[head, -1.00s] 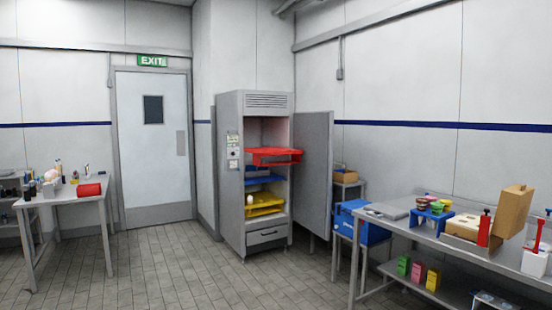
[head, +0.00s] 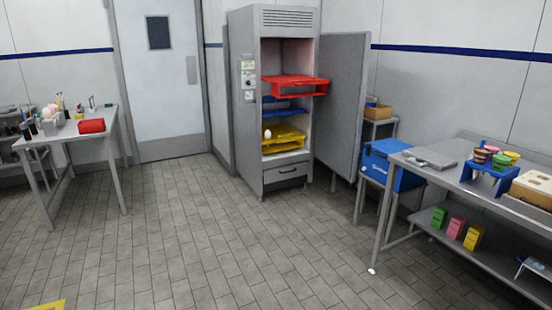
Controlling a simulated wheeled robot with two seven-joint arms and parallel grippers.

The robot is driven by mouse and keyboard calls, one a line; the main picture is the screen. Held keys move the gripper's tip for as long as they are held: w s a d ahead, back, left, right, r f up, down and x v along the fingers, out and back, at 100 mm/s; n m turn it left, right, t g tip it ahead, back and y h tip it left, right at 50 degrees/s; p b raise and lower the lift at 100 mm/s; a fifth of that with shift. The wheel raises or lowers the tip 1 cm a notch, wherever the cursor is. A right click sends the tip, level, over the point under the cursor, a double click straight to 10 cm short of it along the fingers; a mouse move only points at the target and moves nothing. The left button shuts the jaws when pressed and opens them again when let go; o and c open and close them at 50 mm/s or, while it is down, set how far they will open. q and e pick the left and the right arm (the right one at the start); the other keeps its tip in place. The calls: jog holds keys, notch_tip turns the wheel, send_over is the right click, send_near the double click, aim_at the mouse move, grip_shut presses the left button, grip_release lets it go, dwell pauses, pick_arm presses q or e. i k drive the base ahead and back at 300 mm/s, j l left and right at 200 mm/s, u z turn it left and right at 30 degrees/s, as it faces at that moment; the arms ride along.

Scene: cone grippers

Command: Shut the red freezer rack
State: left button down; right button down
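The red freezer rack (head: 297,86) is the top one in the grey upright freezer (head: 244,110) and is pulled out, sticking forward past the front of the cabinet. The freezer door (head: 341,105) is swung wide open to the right. Below the red rack are a blue rack (head: 283,111) and a yellow rack (head: 285,139), with a small white rounded item (head: 267,134) at the yellow rack's left front. Neither of my grippers is in view.
Tiled floor in front of the freezer is clear. A table with a red case (head: 91,126) stands at left. A steel bench (head: 440,172) with cups and boxes stands at right, beside a blue box (head: 392,164). A yellow floor marking (head: 43,305) shows at bottom left.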

aim_at(291, 85)
jog(key=i, duration=2.5)
